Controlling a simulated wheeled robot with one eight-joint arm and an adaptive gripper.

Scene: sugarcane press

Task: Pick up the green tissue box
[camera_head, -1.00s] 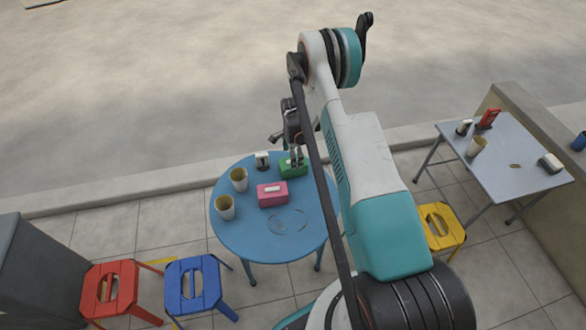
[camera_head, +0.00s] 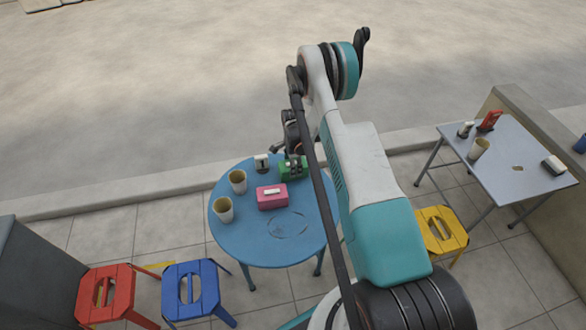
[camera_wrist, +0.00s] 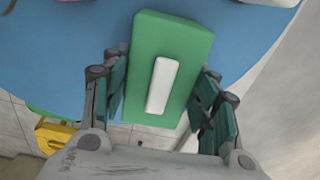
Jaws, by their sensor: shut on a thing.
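The green tissue box (camera_head: 292,170) is at the back right of the round blue table (camera_head: 262,238). In the wrist view the green tissue box (camera_wrist: 172,48) fills the middle, its white slot facing the camera. My gripper (camera_head: 294,168) is at the box, and in the wrist view its fingers (camera_wrist: 160,95) lie on both sides of the box, shut on it. Whether the box touches the tabletop cannot be told. The arm hides part of the table's right side.
A pink tissue box (camera_head: 271,199), two cups (camera_head: 238,181) (camera_head: 223,210) and a small black-and-white item (camera_head: 261,163) share the table. Red (camera_head: 107,291), blue (camera_head: 191,287) and yellow stools (camera_head: 440,231) stand around. A grey table (camera_head: 520,178) is at the right.

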